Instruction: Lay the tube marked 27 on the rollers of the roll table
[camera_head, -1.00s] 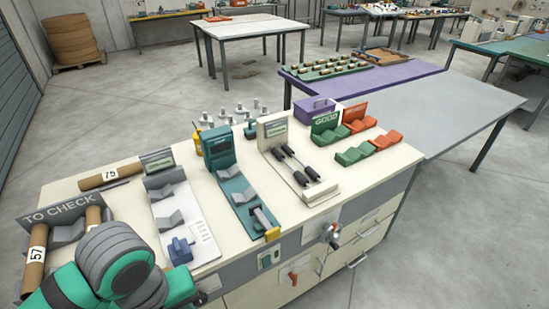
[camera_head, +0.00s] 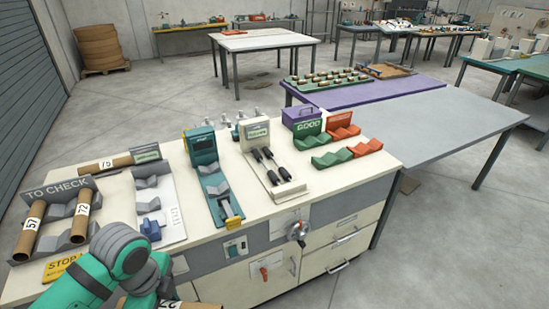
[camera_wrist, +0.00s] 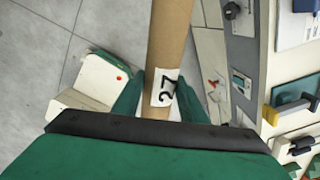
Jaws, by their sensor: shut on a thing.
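The tube marked 27 (camera_wrist: 172,45) is brown cardboard with a white label. My gripper (camera_wrist: 160,92) is shut on it near the label, and the tube runs up and away in the wrist view. In the head view only a bit of the tube (camera_head: 176,304) shows at the bottom edge, below my arm, in front of the bench. The roll table (camera_head: 280,189), a pale plate with two black rollers (camera_head: 269,165), stands on the bench's right half. Its rollers look empty. My gripper is well left of it and nearer the camera.
The TO CHECK rack (camera_head: 56,190) holds tubes marked 57 (camera_head: 30,228) and 72 (camera_head: 83,213). Between it and the roll table stand a grey V-block fixture (camera_head: 150,199) and a teal gauge (camera_head: 203,150). Green GOOD cradles (camera_head: 330,158) and red cradles (camera_head: 366,148) are right.

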